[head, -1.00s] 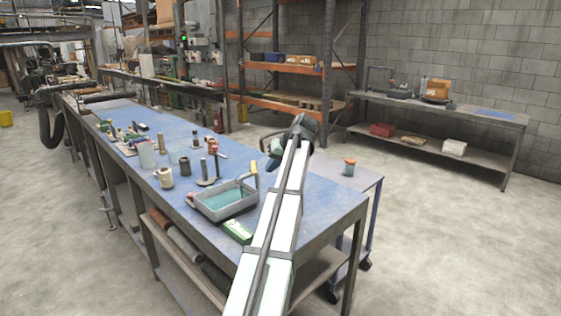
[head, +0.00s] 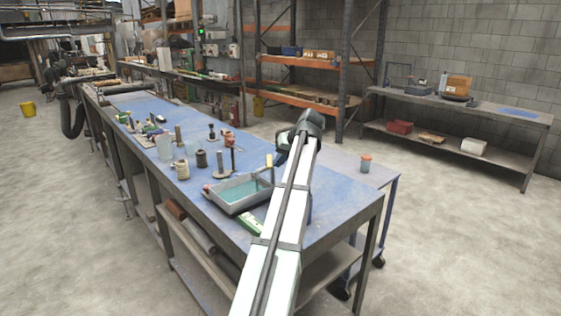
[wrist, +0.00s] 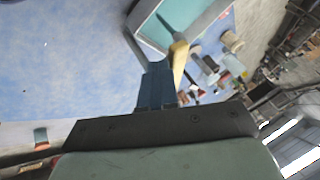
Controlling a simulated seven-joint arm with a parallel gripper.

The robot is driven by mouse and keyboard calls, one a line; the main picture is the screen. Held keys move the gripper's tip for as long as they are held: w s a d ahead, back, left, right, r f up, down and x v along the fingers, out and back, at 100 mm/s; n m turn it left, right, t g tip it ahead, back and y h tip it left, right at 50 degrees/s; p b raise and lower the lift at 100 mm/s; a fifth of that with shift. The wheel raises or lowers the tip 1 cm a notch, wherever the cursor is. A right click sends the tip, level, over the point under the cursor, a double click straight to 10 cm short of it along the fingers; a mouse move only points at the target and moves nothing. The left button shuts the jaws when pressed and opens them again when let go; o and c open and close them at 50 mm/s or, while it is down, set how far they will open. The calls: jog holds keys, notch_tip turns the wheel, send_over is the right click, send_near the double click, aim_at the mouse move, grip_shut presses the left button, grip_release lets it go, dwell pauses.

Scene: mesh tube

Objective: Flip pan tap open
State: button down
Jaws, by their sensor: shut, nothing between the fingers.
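A grey pan (head: 257,203) with teal liquid inside stands on the blue bench top. A small red part (head: 207,187) shows at the pan's left corner; I cannot tell whether it is the tap. A pale yellow handle (head: 269,161) rises at the pan's far right corner. In the wrist view, my gripper (wrist: 157,72) is shut and empty, pointing toward the pan (wrist: 147,22). The yellow handle (wrist: 179,58) shows just right of the fingertips; contact cannot be told.
A small trolley (head: 375,180) with an orange-topped jar (head: 365,163) is at the right. Bare bench top (head: 345,205) lies right of my arm.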

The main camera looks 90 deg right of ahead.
aim_at(270, 168)
jog(key=shift+w+a, duration=0.1)
jog(key=shift+w+a+m+g+h, duration=0.3)
jog(key=shift+w+m+g+h, duration=0.25)
jog(key=shift+m, duration=0.35)
jog(key=shift+w+a+m+g+h, duration=0.25)
jog(key=shift+w+m+h, duration=0.1)
jog(key=shift+w+m, duration=0.45)
jog(key=shift+w+d+m+g+h, duration=0.1)
jog(key=shift+w+m+g+h, duration=0.6)
jog(key=shift+w+m, duration=0.95)
jog(key=shift+s, duration=0.15)
jog(key=s+a, duration=0.2)
jog(key=s, duration=0.1)
jog(key=shift+s+a, duration=0.2)
jog(key=shift+a, duration=0.05)
jog(key=v, duration=1)
jog(key=shift+w, duration=0.45)
jog(key=shift+d+r, duration=0.1)
jog(key=shift+r, duration=0.05)
